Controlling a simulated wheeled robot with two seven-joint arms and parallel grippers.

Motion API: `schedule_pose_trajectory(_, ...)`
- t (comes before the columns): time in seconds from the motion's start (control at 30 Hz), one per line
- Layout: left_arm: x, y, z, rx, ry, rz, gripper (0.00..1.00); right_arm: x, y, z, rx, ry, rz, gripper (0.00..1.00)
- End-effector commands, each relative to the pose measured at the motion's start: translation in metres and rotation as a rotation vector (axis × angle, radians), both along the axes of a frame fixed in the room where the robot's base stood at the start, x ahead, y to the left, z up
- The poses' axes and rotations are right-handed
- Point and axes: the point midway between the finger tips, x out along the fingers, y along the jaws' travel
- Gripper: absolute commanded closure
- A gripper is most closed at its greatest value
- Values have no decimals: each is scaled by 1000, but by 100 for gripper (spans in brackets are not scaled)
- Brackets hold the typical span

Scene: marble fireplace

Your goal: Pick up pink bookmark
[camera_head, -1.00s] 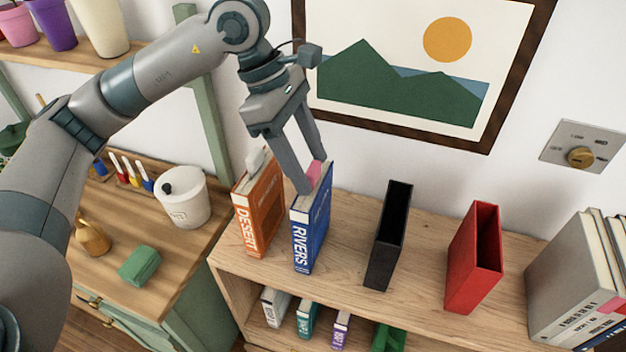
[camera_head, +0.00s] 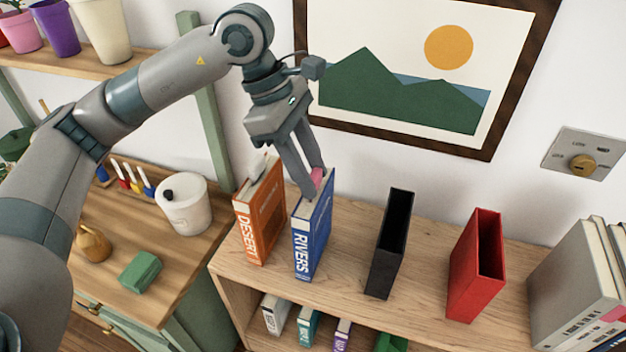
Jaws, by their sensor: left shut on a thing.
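The pink bookmark (camera_head: 317,176) sticks up from the top of the blue RIVERS book (camera_head: 312,238), which stands upright on the wooden shelf. Only a small pink part shows; the rest is hidden by the fingers and the book. My left gripper (camera_head: 314,186) reaches down from above, its fingertips at the top of the blue book, shut on the bookmark. My right gripper does not show.
An orange DESERT book (camera_head: 261,212) stands close on the left, with a pale tab at its top. A black holder (camera_head: 389,245) and a red holder (camera_head: 476,266) stand to the right, with bare shelf between. Grey binders (camera_head: 572,285) are at the far right.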

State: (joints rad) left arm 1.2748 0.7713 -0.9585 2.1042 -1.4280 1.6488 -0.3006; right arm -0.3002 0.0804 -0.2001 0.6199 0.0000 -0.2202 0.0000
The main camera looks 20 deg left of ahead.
Motion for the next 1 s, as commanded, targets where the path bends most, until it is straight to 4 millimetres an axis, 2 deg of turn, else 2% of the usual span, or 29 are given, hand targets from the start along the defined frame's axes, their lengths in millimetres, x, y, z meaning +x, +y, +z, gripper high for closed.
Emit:
schedule_pose_trajectory(0.27,1,0,16,-1,-3,0,88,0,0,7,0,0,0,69)
schedule_pose_trajectory(0.73,1,0,89,-1,-2,0,88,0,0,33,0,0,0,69)
schedule_pose_trajectory(1.0,0,0,100,0,0,1,88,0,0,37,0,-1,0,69)
